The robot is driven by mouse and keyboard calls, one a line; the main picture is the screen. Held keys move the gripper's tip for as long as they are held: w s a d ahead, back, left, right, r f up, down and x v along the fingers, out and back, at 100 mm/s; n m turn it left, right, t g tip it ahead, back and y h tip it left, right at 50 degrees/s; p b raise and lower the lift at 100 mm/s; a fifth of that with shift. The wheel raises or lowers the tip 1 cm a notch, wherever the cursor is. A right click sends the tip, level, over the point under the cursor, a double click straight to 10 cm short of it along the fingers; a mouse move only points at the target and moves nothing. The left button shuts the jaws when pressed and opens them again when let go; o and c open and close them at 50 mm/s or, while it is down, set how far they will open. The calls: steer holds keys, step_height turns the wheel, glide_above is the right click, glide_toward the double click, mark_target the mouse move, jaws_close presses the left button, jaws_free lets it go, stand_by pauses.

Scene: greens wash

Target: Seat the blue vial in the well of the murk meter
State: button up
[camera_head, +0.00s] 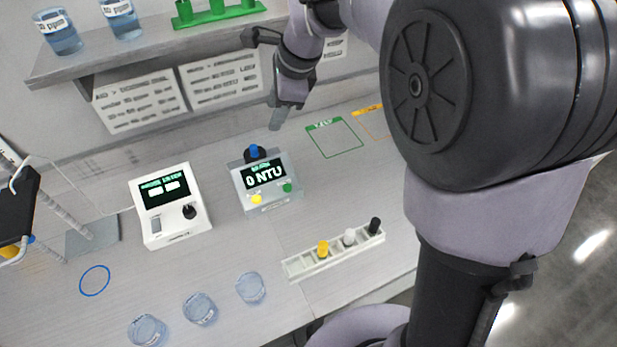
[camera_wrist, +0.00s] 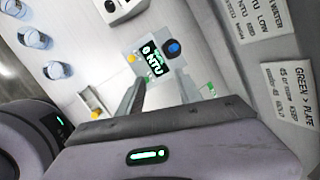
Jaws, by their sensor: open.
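The murk meter (camera_head: 270,179) is a grey box on the bench with a dark screen reading 0 NTU and yellow and green buttons. The blue vial (camera_head: 254,151) shows as a blue cap in the dark round well at the meter's back edge; its body is hidden. In the wrist view the meter (camera_wrist: 138,58) and blue cap (camera_wrist: 173,47) lie beyond my fingertips. My gripper (camera_wrist: 160,84) is open with nothing between its fingers. In the head view my gripper (camera_head: 277,112) is above and behind the meter, apart from the vial.
A white rack (camera_head: 335,257) holds yellow-, white- and black-capped vials. A white instrument (camera_head: 170,205) stands left of the meter. Three beakers (camera_head: 200,309) line the front. A shelf (camera_head: 150,52) overhangs the back. The green-outlined area (camera_head: 334,138) is empty.

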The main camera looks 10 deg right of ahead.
steer(key=s+d+r+n+t, duration=0.1)
steer(key=s+r+n, duration=0.25)
steer(key=s, duration=0.45)
steer(key=s+d+r+n, duration=0.15)
steer(key=s+n, duration=0.25)
steer(key=s, duration=0.4)
steer(key=s+f+n+t+h, duration=0.1)
steer(key=s+f+n, duration=0.3)
steer(key=s+n, duration=0.3)
steer(key=s, duration=0.4)
steer(key=shift+s+d, duration=0.4)
step_height(320, 180, down, 8)
steer(key=b, duration=0.8)
steer(key=shift+f+b, duration=0.2)
steer(key=shift+b, duration=0.1)
steer(key=shift+c, duration=0.4)
